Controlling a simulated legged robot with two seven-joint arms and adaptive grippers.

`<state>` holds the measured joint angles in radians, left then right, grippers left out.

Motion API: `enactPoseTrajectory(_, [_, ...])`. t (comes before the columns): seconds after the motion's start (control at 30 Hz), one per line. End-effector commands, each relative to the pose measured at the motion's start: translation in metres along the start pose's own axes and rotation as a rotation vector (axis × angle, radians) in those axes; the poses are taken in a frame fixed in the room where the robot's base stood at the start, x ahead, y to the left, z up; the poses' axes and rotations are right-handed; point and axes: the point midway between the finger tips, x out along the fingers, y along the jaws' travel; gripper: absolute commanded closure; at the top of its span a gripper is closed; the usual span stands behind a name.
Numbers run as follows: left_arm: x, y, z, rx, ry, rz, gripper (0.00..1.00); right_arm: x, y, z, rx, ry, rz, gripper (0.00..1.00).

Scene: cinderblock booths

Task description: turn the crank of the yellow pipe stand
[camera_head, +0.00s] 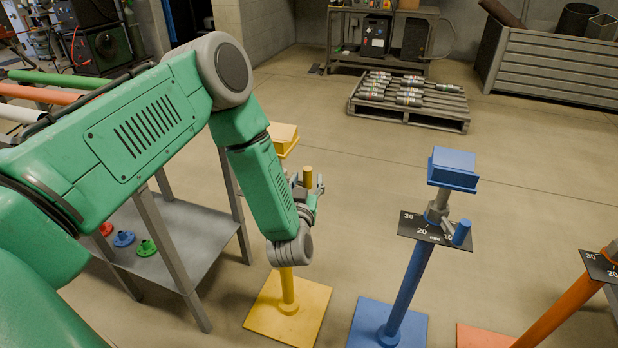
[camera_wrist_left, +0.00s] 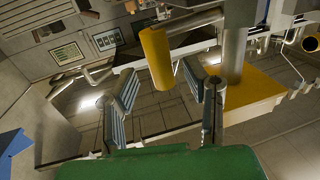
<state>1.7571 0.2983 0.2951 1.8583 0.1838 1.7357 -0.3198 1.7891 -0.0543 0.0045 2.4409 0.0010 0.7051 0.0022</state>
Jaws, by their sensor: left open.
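The yellow pipe stand rises from a square yellow base (camera_head: 290,308) in the head view. Its yellow top block (camera_head: 283,137) shows above my left arm, which hides much of the post and crank. The yellow crank handle (camera_head: 308,177) sticks up beside my left gripper (camera_head: 316,186). In the left wrist view, the crank handle (camera_wrist_left: 157,60) is an upright yellow cylinder at the space between the fingertips of my left gripper (camera_wrist_left: 159,72). The fingers are spread, with visible gaps on both sides of the handle. My right gripper is not in view.
A blue pipe stand (camera_head: 406,285) with a dial plate stands to the right, and an orange one (camera_head: 556,314) beyond it. A grey shelf table (camera_head: 200,245) stands left of the yellow stand. A pallet (camera_head: 410,113) lies behind; the floor between is clear.

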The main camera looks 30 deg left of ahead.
Motion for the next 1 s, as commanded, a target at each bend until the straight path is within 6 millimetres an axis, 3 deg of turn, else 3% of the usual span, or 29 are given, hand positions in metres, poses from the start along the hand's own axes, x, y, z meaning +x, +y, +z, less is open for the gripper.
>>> enactPoseTrajectory(0.2, [0.021, 0.000, 0.000, -0.001, 0.001, -0.001, 0.59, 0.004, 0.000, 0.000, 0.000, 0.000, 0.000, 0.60])
enactPoseTrajectory(0.53, [0.024, 0.002, -0.001, 0.001, 0.000, 0.000, 0.59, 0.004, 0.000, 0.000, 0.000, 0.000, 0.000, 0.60])
enactPoseTrajectory(0.63, [0.024, 0.001, -0.001, 0.000, 0.000, 0.000, 0.94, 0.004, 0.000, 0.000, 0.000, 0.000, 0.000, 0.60])
enactPoseTrajectory(0.67, [0.024, 0.001, 0.000, -0.001, 0.000, 0.000, 1.00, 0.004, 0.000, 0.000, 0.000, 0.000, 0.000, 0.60])
enactPoseTrajectory(1.0, [0.026, -0.001, 0.000, 0.000, -0.002, 0.013, 1.00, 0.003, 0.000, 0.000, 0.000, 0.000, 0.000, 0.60])
